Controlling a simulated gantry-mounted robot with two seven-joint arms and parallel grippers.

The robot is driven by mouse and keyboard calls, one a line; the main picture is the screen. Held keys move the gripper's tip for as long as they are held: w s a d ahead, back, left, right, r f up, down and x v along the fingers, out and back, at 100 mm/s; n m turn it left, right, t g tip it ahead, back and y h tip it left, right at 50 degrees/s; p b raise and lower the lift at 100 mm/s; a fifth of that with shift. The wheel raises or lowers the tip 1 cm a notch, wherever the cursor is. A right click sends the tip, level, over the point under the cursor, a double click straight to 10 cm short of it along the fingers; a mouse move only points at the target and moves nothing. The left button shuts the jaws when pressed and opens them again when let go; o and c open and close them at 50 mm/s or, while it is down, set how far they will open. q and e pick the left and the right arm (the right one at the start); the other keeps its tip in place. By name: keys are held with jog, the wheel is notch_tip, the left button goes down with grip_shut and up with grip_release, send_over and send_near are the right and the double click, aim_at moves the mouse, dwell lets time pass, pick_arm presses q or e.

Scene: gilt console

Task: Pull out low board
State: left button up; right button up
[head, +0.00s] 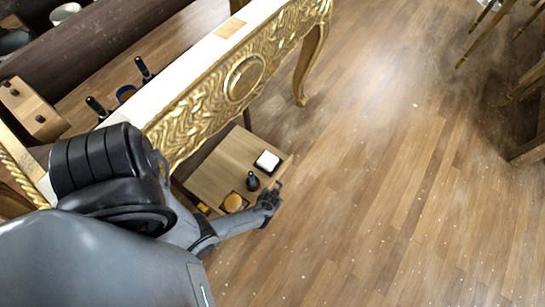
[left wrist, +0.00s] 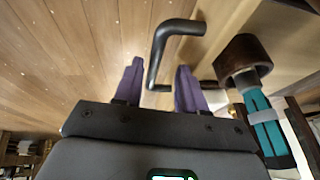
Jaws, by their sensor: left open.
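The low board (head: 222,163) is a light wooden slab under the gilt console (head: 200,118) and sticks out past its front. It bears a white block (head: 267,161), a small dark bottle (head: 252,181) and a round orange thing (head: 234,202). My left gripper (head: 270,197) is at the board's outer edge, near the bottle. In the left wrist view, a black bent handle (left wrist: 155,55) shows between the two spread purple fingers of the left gripper (left wrist: 160,75). The fingers are apart; I cannot tell whether either touches the handle. My right gripper is not in view.
A teal and dark object (left wrist: 262,115) stands close to the right of the fingers in the left wrist view. Bottles (head: 144,69) stand behind the white console top. A curved gilt leg (head: 308,65) is at the console's far end. Wooden floor (head: 390,170) to the right is open.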

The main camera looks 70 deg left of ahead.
pick_arm(q)
jog(key=p+v, duration=0.6)
jog(key=v, duration=0.4)
dwell(0.3)
